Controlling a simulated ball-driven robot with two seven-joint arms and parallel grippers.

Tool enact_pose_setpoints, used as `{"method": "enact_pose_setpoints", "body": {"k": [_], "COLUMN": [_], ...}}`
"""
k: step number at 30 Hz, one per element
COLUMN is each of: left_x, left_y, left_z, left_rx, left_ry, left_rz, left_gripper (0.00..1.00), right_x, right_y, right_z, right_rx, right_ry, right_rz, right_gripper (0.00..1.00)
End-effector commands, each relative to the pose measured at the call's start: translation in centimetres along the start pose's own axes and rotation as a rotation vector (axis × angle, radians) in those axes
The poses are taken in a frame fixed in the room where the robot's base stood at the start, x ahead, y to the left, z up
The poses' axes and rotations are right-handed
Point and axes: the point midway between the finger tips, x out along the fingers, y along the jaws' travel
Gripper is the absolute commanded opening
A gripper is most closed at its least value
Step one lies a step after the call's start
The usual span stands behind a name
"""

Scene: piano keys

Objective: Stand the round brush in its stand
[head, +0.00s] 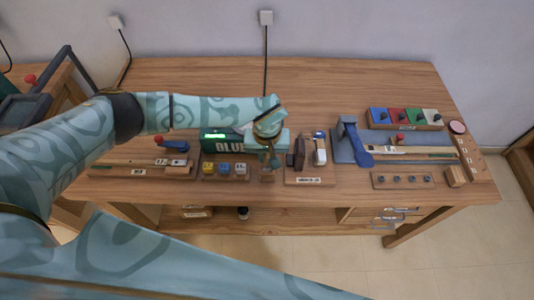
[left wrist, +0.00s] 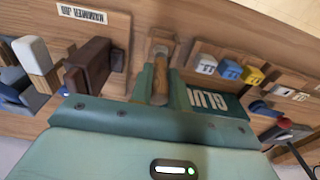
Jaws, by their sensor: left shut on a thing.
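My left gripper (head: 268,162) is over the middle of the bench, pointing down at a small wooden stand (head: 267,178) near the front edge. In the left wrist view the gripper (left wrist: 161,75) is shut on a brown wooden piece (left wrist: 160,82), which looks like the handle of the round brush. The handle lies between the two teal fingers, and its far end lines up with the wooden stand (left wrist: 163,38). The bristles are not clear, and I cannot tell whether the brush touches the stand or is inside it. My right gripper is not in view.
A strip of small cubes (head: 225,170) stands to the left and the hammer jig (head: 310,181) to the right. A blue tool (head: 350,143) stands farther right. The rear of the bench (head: 330,80) is clear.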

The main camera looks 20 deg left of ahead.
Motion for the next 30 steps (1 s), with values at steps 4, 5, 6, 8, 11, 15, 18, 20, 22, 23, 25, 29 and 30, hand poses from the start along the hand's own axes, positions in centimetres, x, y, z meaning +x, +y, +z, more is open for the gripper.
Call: {"method": "enact_pose_setpoints", "body": {"k": [4,5,6,8,11,15,18,20,22,23,25,29,30], "left_x": [0.2,0.3,0.3,0.4,0.5,0.7,0.8,0.9,0.9,1.0,1.1,1.2,1.3], "left_y": [0.0,0.0,0.0,0.0,0.0,0.0,0.0,0.0,0.0,0.0,0.0,0.0,0.0], "left_z": [0.0,0.0,0.0,0.0,0.0,0.1,0.1,0.1,0.1,0.1,0.1,0.1,0.1], "left_rx": [0.0,0.0,0.0,0.0,0.0,0.0,0.0,0.0,0.0,0.0,0.0,-0.001,-0.001], "left_ry": [0.0,0.0,0.0,0.0,0.0,0.0,-0.001,-0.001,-0.001,-0.001,-0.001,-0.001,-0.001], "left_rz": [0.0,0.0,0.0,0.0,0.0,0.0,0.0,-0.001,-0.001,-0.001,-0.001,-0.001,-0.001], "left_gripper": [0.0,0.0,0.0,0.0,0.0,0.0,0.0,0.0,0.0,0.0,0.0,0.0,0.0], "right_x": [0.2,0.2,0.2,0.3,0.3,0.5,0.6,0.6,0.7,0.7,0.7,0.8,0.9], "right_y": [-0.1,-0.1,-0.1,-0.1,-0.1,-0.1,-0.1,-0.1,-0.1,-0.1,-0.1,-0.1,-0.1], "right_z": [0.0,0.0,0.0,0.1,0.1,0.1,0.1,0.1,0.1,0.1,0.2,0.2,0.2], "right_rx": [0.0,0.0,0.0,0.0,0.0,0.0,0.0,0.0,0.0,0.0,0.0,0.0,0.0], "right_ry": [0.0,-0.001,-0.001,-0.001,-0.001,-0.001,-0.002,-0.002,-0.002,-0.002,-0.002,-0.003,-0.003], "right_rz": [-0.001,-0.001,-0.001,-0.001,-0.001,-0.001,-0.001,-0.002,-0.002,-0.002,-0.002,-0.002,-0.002], "right_gripper": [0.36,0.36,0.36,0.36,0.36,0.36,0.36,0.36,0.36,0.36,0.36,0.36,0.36]}}
